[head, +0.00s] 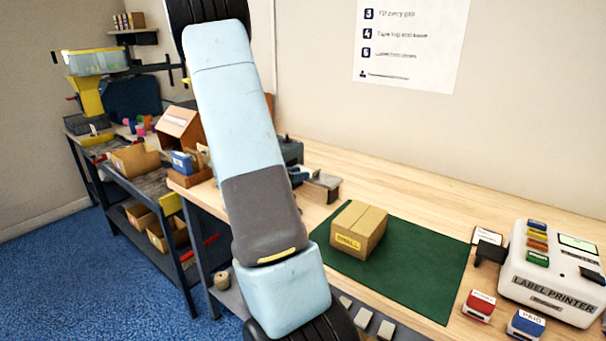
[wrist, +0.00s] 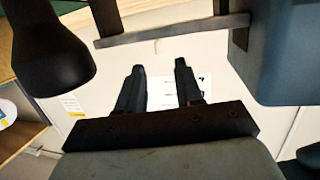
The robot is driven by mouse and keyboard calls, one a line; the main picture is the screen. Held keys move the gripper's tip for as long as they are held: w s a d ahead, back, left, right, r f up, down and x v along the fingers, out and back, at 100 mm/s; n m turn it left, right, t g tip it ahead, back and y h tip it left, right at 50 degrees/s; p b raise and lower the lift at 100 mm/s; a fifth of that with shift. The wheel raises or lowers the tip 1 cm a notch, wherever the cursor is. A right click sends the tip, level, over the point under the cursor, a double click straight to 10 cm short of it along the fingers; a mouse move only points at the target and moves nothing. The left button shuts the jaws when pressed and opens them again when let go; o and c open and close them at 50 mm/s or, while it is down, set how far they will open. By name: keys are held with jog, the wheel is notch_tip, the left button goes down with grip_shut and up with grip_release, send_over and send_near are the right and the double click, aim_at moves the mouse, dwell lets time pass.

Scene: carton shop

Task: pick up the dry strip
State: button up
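Three small pale strip-like pieces (head: 363,318) sit in a row at the front edge of the bench, at the bottom of the head view. I cannot tell from here whether any of them is the dry strip. My gripper (wrist: 156,80) shows in the wrist view, with its two dark fingers apart and nothing between them. It faces the wall, and a white sheet shows behind the fingers. In the head view my arm crosses the left middle, and the gripper itself is out of sight.
A small carton (head: 358,229) stands on a green mat (head: 430,265) on the wooden bench. A label printer (head: 552,275) stands at the right, with a red stamp block (head: 478,305) and a blue one (head: 525,325) before it. A cluttered shelf unit (head: 130,185) stands at left.

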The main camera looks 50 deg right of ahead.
aim_at(311, 178)
jog(key=shift+x, duration=3.1)
jog(key=shift+a+f, duration=0.1)
jog(key=shift+f, duration=0.05)
jog(key=shift+c, duration=0.5)
grip_shut()
